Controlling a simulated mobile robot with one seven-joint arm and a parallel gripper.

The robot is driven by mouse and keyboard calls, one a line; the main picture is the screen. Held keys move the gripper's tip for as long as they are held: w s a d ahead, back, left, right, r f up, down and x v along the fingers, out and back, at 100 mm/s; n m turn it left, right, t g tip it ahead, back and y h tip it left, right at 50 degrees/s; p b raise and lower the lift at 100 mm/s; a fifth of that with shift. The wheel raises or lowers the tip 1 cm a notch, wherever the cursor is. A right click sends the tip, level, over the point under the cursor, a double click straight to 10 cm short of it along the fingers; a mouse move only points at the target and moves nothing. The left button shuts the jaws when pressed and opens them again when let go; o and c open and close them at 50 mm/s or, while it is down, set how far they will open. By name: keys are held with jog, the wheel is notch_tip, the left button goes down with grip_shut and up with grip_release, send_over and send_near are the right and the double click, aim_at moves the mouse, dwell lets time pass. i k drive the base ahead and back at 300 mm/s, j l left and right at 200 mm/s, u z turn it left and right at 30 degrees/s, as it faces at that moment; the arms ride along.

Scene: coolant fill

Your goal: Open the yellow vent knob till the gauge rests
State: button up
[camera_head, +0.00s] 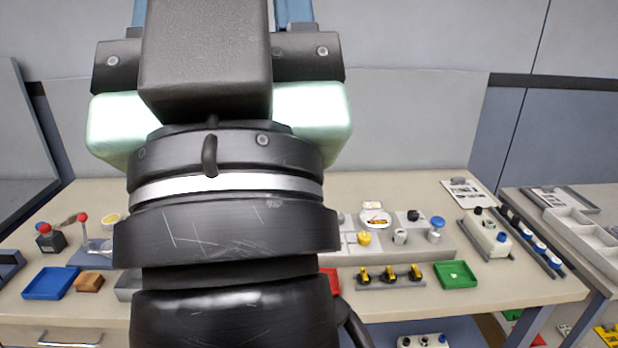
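The yellow vent knob (364,238) shows small on the grey panel at the middle right of the bench. The round gauge (375,218) stands just behind it, with a white face and an orange-red mark. Its needle is too small to read, and so is the knob's turned position. My dark arm fills the left centre and hides the panel's left part. My gripper's fingers are not in this view, so I cannot tell where they are relative to the knob.
Several black-and-yellow levers (388,274) stand in front of the panel. A green tray (456,274) lies right of them. A blue knob (437,222) and a grey cap (400,236) sit right of the yellow knob. A blue tray (50,283) and red-topped levers (83,218) are at left.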

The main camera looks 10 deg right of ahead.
aim_at(364, 238)
jog(key=i+l, duration=0.35)
jog(key=i+l+z, duration=0.1)
jog(key=i+l, duration=0.25)
jog(key=i, duration=0.2)
jog(key=i+l+z, duration=0.1)
jog(key=i+l, duration=0.2)
jog(key=i, duration=0.15)
